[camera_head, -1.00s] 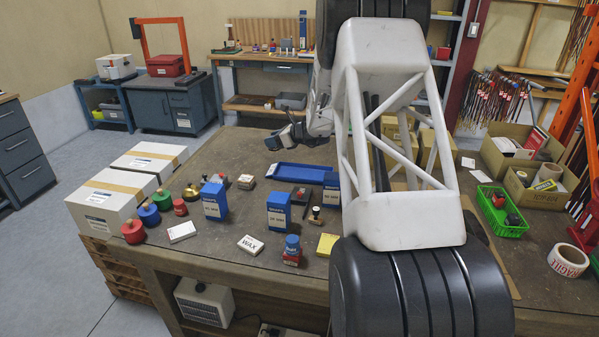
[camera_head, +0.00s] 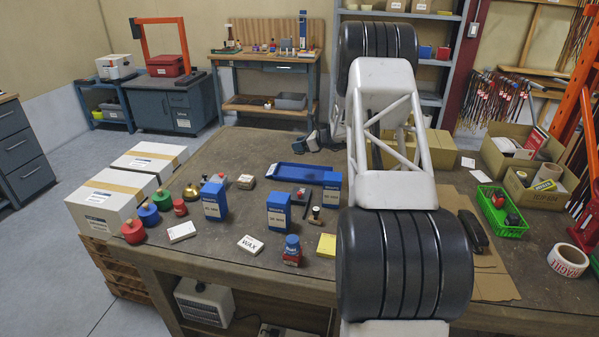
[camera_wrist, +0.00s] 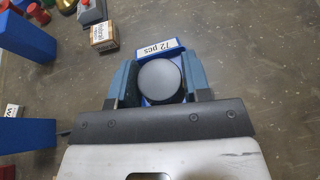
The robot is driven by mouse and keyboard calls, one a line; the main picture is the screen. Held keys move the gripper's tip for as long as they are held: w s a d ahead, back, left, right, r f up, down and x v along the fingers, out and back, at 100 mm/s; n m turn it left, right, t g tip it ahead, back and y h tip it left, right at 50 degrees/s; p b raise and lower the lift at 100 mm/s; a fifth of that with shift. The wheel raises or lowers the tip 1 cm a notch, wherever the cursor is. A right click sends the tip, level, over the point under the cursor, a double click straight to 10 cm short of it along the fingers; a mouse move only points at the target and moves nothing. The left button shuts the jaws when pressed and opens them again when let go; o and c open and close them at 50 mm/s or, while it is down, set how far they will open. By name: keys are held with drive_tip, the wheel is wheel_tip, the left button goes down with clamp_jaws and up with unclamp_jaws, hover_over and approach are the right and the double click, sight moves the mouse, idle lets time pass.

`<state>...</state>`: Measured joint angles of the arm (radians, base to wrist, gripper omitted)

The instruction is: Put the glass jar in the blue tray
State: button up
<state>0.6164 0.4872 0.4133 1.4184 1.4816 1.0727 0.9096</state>
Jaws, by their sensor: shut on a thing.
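My gripper (camera_wrist: 157,76) is shut on the glass jar (camera_wrist: 160,84) in the wrist view. Only the jar's round dark grey lid shows clearly between the fingers; its body is hidden below. A blue edge with a white "72 pcs" label (camera_wrist: 160,50) shows just beyond the lid; it looks like one end of the tray, though I cannot be sure. In the head view the long, low blue tray (camera_head: 284,176) lies on the bench. My gripper (camera_head: 312,141) appears behind and above it, small and partly hidden by my arm. Whether the jar touches the tray cannot be told.
Blue boxes (camera_head: 214,203) (camera_head: 279,214) stand upright in front of the tray, one (camera_head: 331,192) close to its right end. A small cardboard box (camera_head: 246,182) lies left of it. Several knobbed weights (camera_head: 149,215) stand further left. A green basket (camera_head: 503,222) is at the right.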

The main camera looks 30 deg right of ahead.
drive_tip(key=shift+f, duration=0.2)
hover_over(299, 175)
drive_tip(key=shift+w+d+f, duration=0.1)
drive_tip(key=shift+d+f, duration=0.05)
drive_tip(key=shift+f, duration=3)
drive_tip(key=shift+f, duration=0.1)
drive_tip(key=shift+f, duration=1.75)
drive_tip(key=shift+f, duration=0.15)
drive_tip(key=o, duration=1)
